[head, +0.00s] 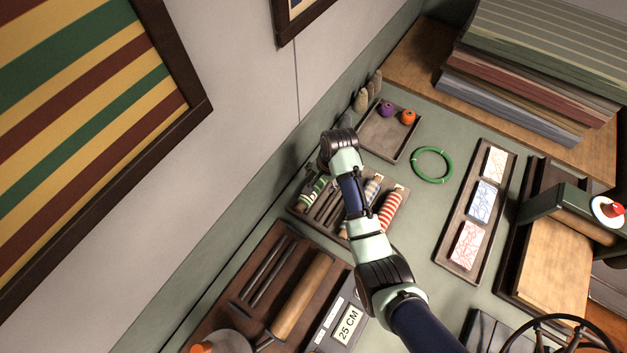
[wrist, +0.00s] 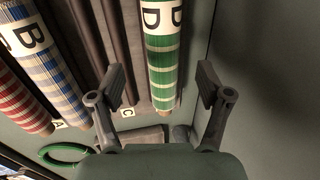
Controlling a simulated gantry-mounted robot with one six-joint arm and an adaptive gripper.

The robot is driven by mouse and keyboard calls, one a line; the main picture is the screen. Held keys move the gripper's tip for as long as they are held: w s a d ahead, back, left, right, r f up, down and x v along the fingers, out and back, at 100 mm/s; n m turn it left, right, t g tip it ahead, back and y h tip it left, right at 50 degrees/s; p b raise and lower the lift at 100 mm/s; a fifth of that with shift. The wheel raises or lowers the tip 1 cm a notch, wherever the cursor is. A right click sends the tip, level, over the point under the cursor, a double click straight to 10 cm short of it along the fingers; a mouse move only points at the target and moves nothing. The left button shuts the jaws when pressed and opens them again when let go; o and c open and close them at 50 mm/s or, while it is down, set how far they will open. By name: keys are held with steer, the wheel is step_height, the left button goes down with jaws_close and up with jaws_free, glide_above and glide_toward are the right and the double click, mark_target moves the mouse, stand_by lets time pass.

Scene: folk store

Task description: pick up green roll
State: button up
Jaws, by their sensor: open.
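The green striped roll (wrist: 163,66) lies in the slotted tray, marked with a "D" label. In the head view, part of the green roll (head: 313,190) shows at the left end of the rack tray (head: 300,208). My gripper (wrist: 162,86) is open and empty in the wrist view. Its two fingers stand on either side of the green roll's near end, with nothing visibly touching. In the head view my wrist is over the tray and the fingers cannot be made out.
A blue roll (wrist: 42,50) and a red roll (wrist: 20,103) lie left of the green roll, past dark rods (wrist: 117,45). A grey wall (wrist: 270,70) stands close on the right. A green ring (head: 432,164) and a tray with two balls (head: 372,134) lie beyond.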

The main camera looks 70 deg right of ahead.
mark_target(317, 184)
steer(key=f, duration=0.2)
steer(key=w+f+b, duration=0.1)
steer(key=f, duration=0.3)
steer(key=shift+w+d+f+b, duration=0.2)
steer(key=shift+w+d+b, duration=0.05)
steer(key=shift+b, duration=0.15)
steer(key=shift+c, duration=0.2)
steer(key=c, duration=1.4)
steer(key=shift+o, duration=0.2)
steer(key=shift+r, duration=0.1)
